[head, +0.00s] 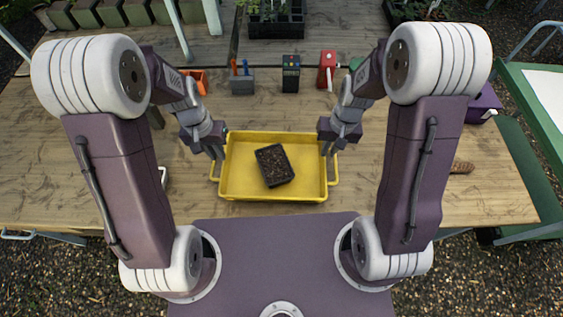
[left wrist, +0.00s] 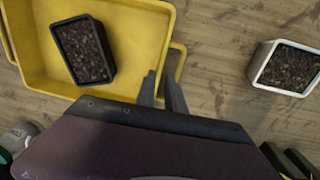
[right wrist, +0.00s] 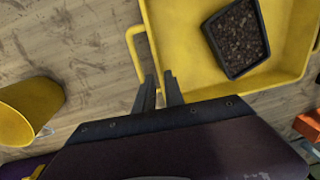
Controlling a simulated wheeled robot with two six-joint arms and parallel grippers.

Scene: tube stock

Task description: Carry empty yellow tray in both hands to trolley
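The yellow tray (head: 230,190) lies on the wooden table in front of me, with a loop handle at each short end. It is not empty: a black pot of soil (head: 274,165) sits in it, turned at an angle. My left gripper (head: 219,158) is at the tray's left handle; in the left wrist view its fingers (left wrist: 162,85) are apart beside the handle (left wrist: 182,62). My right gripper (head: 329,152) is at the right handle; in the right wrist view its fingers (right wrist: 160,84) are apart close to the handle (right wrist: 131,50).
A white pot of soil (left wrist: 257,75) stands beyond the left handle and a yellow pot (right wrist: 32,100) beyond the right. A green-framed stand with a pale top (head: 545,95) is at the far right.

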